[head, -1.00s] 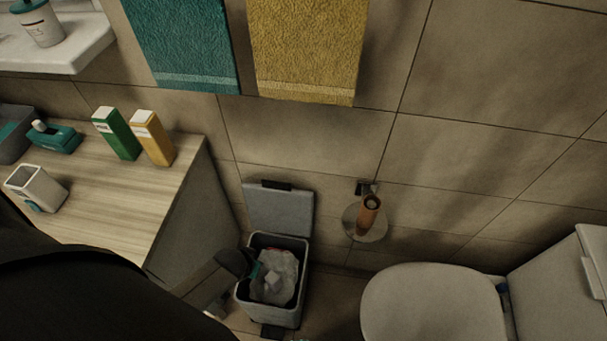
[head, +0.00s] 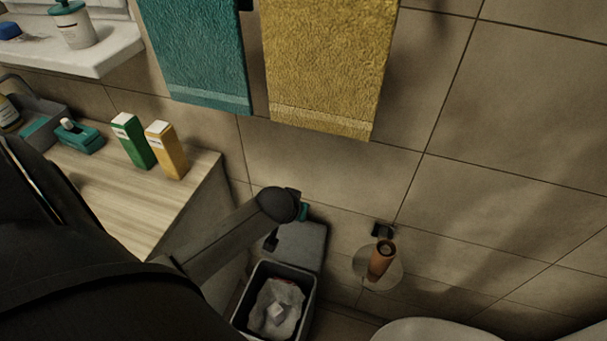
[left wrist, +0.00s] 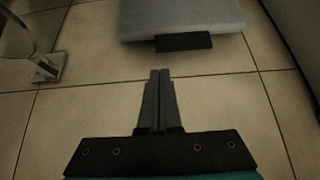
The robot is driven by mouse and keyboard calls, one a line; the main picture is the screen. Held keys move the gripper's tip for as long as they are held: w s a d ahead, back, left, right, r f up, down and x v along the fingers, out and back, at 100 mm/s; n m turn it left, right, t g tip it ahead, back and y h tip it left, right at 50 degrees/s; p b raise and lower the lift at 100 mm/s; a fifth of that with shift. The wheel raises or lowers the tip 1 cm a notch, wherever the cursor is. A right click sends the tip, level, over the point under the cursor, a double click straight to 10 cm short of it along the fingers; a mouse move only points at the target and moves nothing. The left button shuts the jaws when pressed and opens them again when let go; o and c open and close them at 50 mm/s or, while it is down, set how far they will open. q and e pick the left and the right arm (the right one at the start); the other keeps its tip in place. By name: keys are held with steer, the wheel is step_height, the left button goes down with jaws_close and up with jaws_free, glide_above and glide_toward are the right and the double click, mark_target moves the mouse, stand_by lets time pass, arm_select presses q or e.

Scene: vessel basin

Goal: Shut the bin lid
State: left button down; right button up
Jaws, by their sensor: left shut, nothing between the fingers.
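The grey bin (head: 311,298) stands on the floor by the wall, holding a pale bag with crumpled waste. Its lid (head: 305,243) is open, tilted up at the wall side. The lid (left wrist: 185,18) also shows at the top of the left wrist view, with its dark handle tab (left wrist: 183,42) pointing toward my fingers. My left gripper (head: 301,211) is over the lid's upper edge in the head view, its fingertips hidden there. In the left wrist view the left gripper (left wrist: 159,74) is shut and empty, with a visible gap to the tab. My right gripper is out of view.
The toilet (head: 440,331) is at lower right. Towels hang above.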

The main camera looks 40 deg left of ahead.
arm_select(q)
steer(key=shift+b+x, duration=1.2)
steer(key=shift+x, duration=1.9)
steer(key=shift+s, duration=0.1)
